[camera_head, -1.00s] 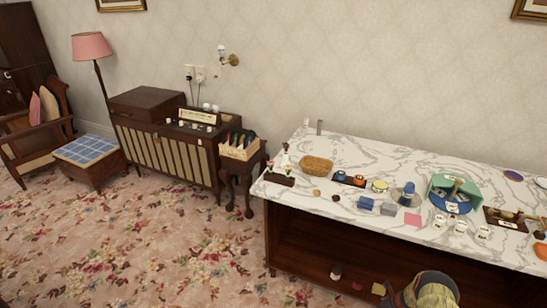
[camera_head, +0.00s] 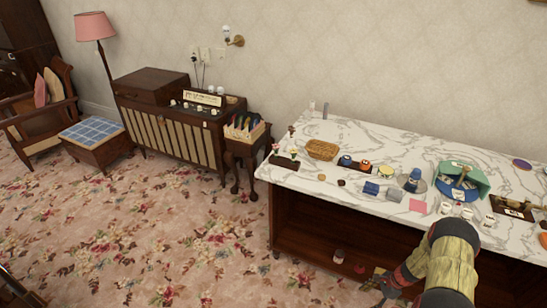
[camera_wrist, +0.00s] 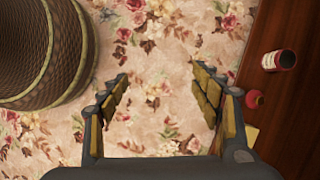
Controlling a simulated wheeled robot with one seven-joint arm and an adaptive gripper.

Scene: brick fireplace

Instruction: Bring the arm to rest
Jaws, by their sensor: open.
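My gripper (camera_wrist: 160,76) is open in the wrist view, with its two fingers apart and only the flowered carpet showing between them. Nothing is held. In the head view my gripper (camera_head: 384,284) is low at the front of the marble-topped table, near the edge of its lower shelf. My arm (camera_head: 447,266) comes up from the bottom right, bent, in front of the table. The fingertips are too small to make out there.
The marble-topped table (camera_head: 385,145) carries many small items. On its lower shelf are a bottle (camera_wrist: 279,60) and a red round item (camera_wrist: 254,99), right of my gripper. A round dark patterned shape fills the wrist view's upper left. Carpet (camera_head: 150,235) is clear at left.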

